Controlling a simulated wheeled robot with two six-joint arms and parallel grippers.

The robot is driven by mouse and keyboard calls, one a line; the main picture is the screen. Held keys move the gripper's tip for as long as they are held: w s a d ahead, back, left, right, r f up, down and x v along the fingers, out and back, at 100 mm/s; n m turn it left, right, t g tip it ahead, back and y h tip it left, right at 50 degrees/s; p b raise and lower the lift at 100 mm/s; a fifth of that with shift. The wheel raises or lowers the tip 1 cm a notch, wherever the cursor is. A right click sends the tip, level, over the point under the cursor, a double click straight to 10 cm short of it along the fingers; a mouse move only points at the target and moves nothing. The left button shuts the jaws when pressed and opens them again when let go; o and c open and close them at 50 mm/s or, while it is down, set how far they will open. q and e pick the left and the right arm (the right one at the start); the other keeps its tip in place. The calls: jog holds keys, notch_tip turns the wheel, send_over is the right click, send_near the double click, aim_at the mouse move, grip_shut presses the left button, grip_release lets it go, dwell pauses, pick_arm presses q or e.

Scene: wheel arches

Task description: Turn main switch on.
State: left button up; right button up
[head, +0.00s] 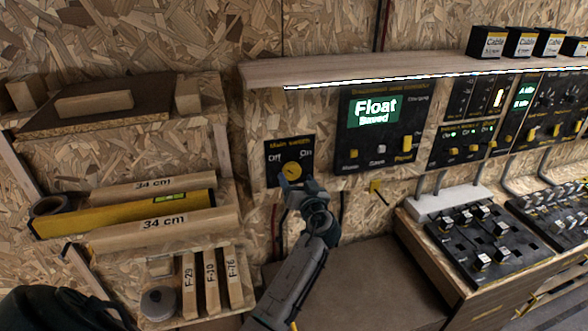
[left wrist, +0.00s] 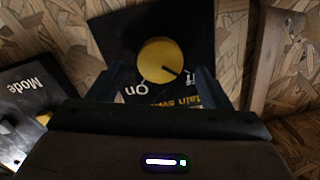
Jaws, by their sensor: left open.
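The main switch is a round yellow knob (head: 292,170) on a small black panel (head: 274,173), with "Off" at upper left and "On" at upper right. In the left wrist view the panel is seen upside down; the dark mark on the knob (left wrist: 160,60) points toward the "Off" label. My left gripper (head: 298,184) is just in front of the knob, at its lower edge in the head view. In the left wrist view its open fingers (left wrist: 158,86) stand on either side of the knob with gaps; I cannot tell whether they touch the panel. My right gripper is not in view.
A larger black panel (head: 350,147) with a lit "Float" display is right of the switch. A wooden shelf (head: 400,72) runs above. A rack with 34 cm blocks (head: 160,225) and a yellow level is at left. More control boxes (head: 485,240) stand at right.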

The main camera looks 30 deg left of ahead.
aim_at(293, 174)
pick_arm(q)
jog(key=shift+p+x, duration=0.5)
jog(key=shift+x, duration=1.15)
jog(key=c, duration=1)
